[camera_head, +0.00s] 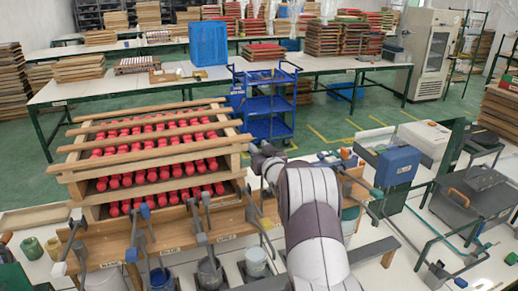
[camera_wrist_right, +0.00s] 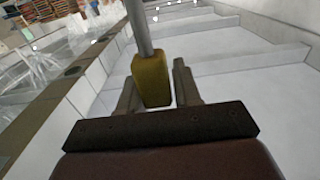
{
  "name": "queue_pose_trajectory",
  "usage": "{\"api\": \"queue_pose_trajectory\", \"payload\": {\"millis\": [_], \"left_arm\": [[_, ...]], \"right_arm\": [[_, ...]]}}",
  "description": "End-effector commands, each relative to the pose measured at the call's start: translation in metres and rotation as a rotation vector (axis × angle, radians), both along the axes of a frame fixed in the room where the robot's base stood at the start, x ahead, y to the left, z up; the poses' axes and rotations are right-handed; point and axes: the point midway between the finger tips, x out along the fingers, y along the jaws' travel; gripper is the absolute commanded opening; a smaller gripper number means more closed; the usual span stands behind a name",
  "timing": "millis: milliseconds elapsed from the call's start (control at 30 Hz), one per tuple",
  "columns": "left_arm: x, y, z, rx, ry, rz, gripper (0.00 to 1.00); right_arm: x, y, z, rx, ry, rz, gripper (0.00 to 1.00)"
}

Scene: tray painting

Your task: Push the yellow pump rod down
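The yellow handle (camera_wrist_right: 152,78) of the pump rod sits between the fingers of my right gripper (camera_wrist_right: 158,78) in the right wrist view. A grey metal rod (camera_wrist_right: 138,28) runs up from it. The fingers stand apart on either side of the handle; a thin bright gap shows by the right finger, so I cannot tell whether they grip it. In the head view my right arm reaches up to the wooden bench, and its wrist end (camera_head: 264,160) is near the red-filled rack; the yellow handle is not distinguishable there. My left gripper is not in view.
A wooden rack (camera_head: 160,145) full of red pieces stands left of my right arm. Several levers, one grey-blue (camera_head: 203,238), and paint pots, one blue (camera_head: 161,280), line the bench before it. A blue box (camera_head: 397,165) is on the right.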

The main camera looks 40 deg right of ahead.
Motion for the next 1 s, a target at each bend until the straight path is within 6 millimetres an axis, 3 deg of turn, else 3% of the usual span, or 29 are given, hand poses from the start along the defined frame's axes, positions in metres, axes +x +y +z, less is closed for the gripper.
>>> {"api": "queue_pose_trajectory", "payload": {"millis": [33,67,267,633,967,1000], "left_arm": [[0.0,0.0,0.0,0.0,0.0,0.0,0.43],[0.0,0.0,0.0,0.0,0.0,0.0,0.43],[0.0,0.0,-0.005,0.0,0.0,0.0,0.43],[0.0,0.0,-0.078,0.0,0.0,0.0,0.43],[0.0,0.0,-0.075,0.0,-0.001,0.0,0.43],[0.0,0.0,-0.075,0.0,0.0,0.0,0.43]], "right_arm": [[0.0,0.001,0.0,-0.001,0.0,0.003,0.09],[0.0,0.001,0.0,-0.001,0.0,0.004,0.0],[0.0,0.001,-0.005,0.0,0.001,0.003,0.0],[0.0,0.001,-0.079,0.001,0.002,0.003,0.0],[0.0,0.001,-0.077,0.001,0.004,0.003,0.0],[0.0,0.001,-0.077,0.001,0.004,0.002,0.39]]}}
